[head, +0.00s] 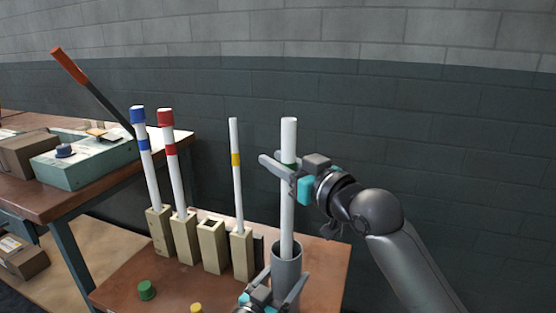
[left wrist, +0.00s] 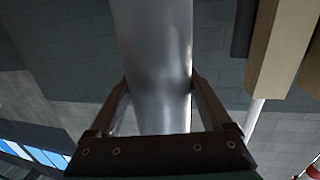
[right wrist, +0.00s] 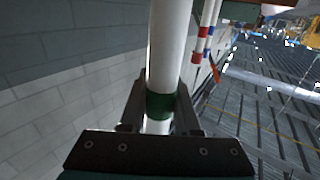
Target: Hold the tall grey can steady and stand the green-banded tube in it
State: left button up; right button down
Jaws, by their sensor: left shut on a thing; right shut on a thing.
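The tall grey can (head: 287,262) stands at the front right of the wooden table. My left gripper (head: 270,293) is shut on the can, and its fingers lie on both sides of the can (left wrist: 155,60) in the left wrist view. The green-banded tube (head: 288,215) is white and stands upright, its lower end inside the can's mouth; how deep it sits is hidden by the can wall. My right gripper (head: 287,168) is shut on the tube at its green band, which also shows between the fingers in the right wrist view (right wrist: 160,106).
Wooden block holders stand left of the can, with a blue-banded tube (head: 148,165), a red-banded tube (head: 175,165) and a yellow-banded tube (head: 237,180). One holder (head: 212,250) is empty. A green cap (head: 146,290) and a yellow cap (head: 196,308) lie in front. A wall is behind.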

jog(key=shift+f, duration=0.8)
jog(key=c, duration=0.5)
grip_release()
jog(key=shift+c, duration=0.2)
jog(key=shift+s+d, duration=0.1)
jog(key=v, duration=1.1)
jog(key=shift+s+d, duration=0.25)
jog(key=shift+s, duration=0.1)
pick_arm(q)
jog(key=o, duration=1.3)
